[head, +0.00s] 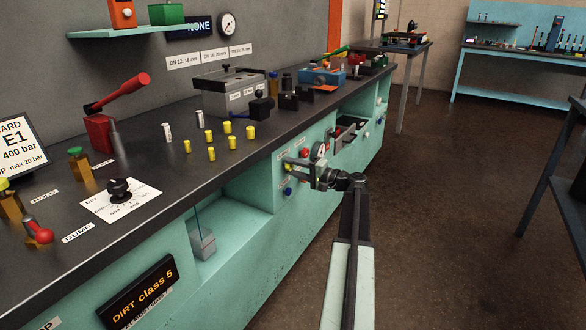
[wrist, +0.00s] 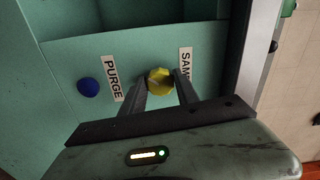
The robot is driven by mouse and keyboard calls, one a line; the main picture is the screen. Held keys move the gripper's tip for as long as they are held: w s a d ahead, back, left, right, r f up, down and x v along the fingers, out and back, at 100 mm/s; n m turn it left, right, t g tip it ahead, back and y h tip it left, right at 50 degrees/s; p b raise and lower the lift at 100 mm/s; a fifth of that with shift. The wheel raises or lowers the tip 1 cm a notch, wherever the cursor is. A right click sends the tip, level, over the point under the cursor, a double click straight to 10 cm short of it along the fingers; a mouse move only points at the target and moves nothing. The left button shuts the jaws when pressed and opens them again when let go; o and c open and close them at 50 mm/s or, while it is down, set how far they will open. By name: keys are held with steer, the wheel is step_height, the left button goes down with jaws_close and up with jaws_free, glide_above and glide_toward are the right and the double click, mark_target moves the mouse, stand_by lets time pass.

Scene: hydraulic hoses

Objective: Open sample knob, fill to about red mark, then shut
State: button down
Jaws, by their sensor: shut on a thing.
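The yellow knob (wrist: 159,81) is on the teal bench front, beside a label reading "SAM", the rest of which is cut off. My gripper (wrist: 161,86) is shut on this knob, one finger on each side. In the head view my gripper (head: 300,167) reaches the bench front from the right, and the arm partly hides the knobs there. A blue knob (wrist: 88,87) with the label "PURGE" (wrist: 111,81) is to its left in the wrist view. I cannot make out a sample vessel's fill level or a red mark in either view.
A grey box-like vessel (head: 202,243) stands in the open bench niche. Several yellow fittings (head: 228,127) stand on the dark bench top. The floor (head: 440,220) to the right is clear.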

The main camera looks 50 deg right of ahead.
steer(key=shift+m, duration=0.4)
steer(key=c, duration=0.9)
jaws_free()
steer(key=shift+s, duration=0.1)
steer(key=v, duration=0.7)
steer(key=shift+s, duration=0.35)
